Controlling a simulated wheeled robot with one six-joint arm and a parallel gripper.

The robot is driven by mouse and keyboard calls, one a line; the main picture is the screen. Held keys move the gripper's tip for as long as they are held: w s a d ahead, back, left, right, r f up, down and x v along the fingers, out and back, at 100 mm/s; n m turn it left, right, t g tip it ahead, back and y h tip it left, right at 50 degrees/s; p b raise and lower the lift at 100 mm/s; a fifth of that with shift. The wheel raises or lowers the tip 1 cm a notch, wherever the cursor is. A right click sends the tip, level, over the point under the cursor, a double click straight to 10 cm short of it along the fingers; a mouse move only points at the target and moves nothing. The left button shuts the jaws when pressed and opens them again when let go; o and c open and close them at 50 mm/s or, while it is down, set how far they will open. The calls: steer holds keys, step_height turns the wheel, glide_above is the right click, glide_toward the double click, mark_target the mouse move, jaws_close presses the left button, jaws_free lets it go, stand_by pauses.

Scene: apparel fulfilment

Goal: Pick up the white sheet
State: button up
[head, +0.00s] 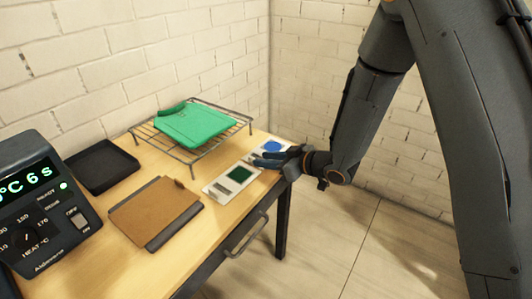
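A white sheet (218,189) with a dark green square printed on it lies flat near the right front edge of the wooden table. A second white sheet with a blue print (273,146) lies behind it, near the table's right end, and is partly hidden by my gripper. My gripper (260,159) reaches in from the right, low over the second sheet and close to the far right corner of the first. Its dark fingers are small and overlap the sheet, so their gap and any contact are unclear.
A green folded shirt (195,124) lies on a wire rack (180,152) at the back. A brown clipboard-like board (153,211), a black tray (102,167) and a heat-control unit (38,208) are further left. A drawer handle (246,236) juts from the table front.

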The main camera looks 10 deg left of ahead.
steer(key=shift+f+p+x, duration=0.25)
steer(key=shift+p+x, duration=0.4)
steer(key=shift+x, duration=1.65)
steer(key=shift+d, duration=0.15)
jaws_close()
